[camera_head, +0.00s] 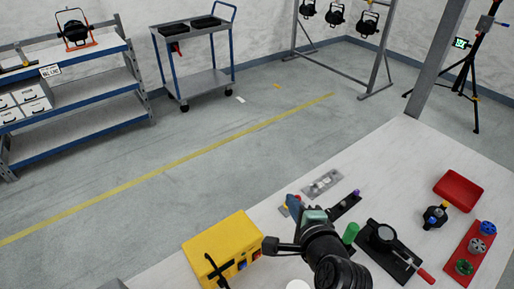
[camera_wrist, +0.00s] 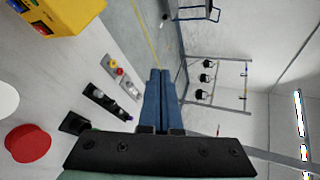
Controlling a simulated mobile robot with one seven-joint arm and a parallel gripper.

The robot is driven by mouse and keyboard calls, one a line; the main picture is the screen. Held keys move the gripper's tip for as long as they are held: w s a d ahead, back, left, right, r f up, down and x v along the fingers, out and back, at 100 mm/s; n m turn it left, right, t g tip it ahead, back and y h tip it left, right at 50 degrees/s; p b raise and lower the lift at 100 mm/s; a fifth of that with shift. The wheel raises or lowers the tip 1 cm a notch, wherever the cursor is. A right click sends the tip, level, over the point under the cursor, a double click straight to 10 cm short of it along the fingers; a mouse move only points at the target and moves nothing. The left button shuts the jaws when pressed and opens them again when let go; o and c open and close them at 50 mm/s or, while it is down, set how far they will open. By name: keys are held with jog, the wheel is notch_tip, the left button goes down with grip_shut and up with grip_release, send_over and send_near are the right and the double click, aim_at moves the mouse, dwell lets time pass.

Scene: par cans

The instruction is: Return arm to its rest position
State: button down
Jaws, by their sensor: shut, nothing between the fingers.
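My gripper (camera_head: 294,207) is held out over the white workbench (camera_head: 408,160) in the head view, with my dark arm reaching in from the bottom edge. Its two blue fingers show in the wrist view (camera_wrist: 160,74), lying side by side and closed with nothing between them. They point away over the far edge of the bench towards the open floor and back wall. The gripper and arm hide part of the bench top below them.
A yellow box (camera_head: 222,250) stands left of my arm. A black plate with a round part (camera_head: 383,236), a green cylinder (camera_head: 350,233), a red tray (camera_head: 459,190) and a red holder (camera_head: 471,256) lie to the right. A post (camera_head: 437,62) rises at the bench's far corner.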

jog(key=w+a+r+n+t+h, duration=0.2)
jog(key=r+n+t, duration=0.6)
jog(key=r, duration=1.9)
jog(key=s+a+r+n+t, duration=0.3)
jog(key=s+r+n, duration=0.2)
jog(key=s+r, duration=0.3)
jog(key=s+a+r+n+t, duration=0.3)
jog(key=s+r+n, duration=0.2)
jog(key=r, duration=1.1)
jog(key=s, duration=0.3)
jog(key=shift+t, duration=0.4)
